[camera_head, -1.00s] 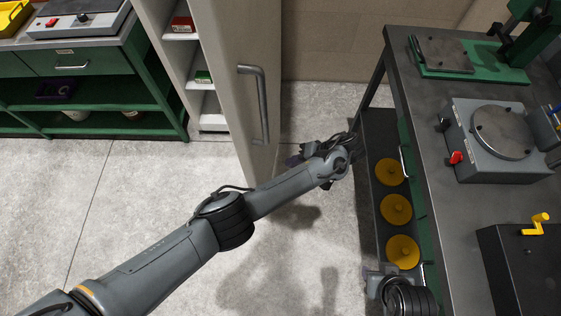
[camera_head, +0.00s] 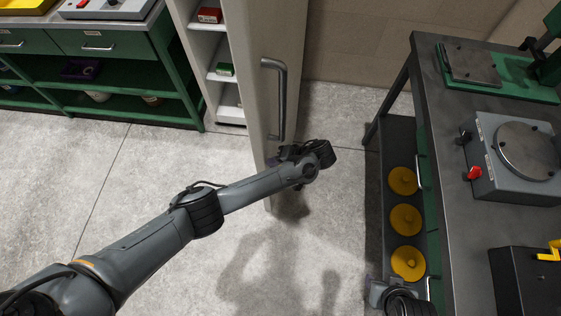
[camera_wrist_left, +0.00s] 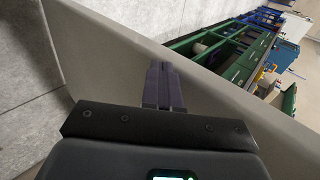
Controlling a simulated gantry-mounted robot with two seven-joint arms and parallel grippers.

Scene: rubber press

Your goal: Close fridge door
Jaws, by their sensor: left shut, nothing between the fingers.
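The fridge door (camera_head: 245,75) stands open in the head view, its outer face with a long grey handle (camera_head: 279,100) turned to the right. Shelves inside the fridge (camera_head: 219,60) show to the left of the door. My left gripper (camera_head: 272,160) is at the lower part of the door's outer side, below the handle. In the left wrist view the shut fingers (camera_wrist_left: 162,85) point at the pale door panel (camera_wrist_left: 110,50), very close to it; I cannot tell whether they touch. My right gripper (camera_head: 376,290) shows only partly at the bottom, by the workbench; its jaws are unclear.
A grey workbench (camera_head: 440,150) with machines and yellow discs (camera_head: 405,219) on its lower shelf stands at the right. A green shelf unit (camera_head: 120,90) stands left of the fridge. Red (camera_head: 209,15) and green (camera_head: 224,69) boxes sit on the fridge shelves. The floor between is clear.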

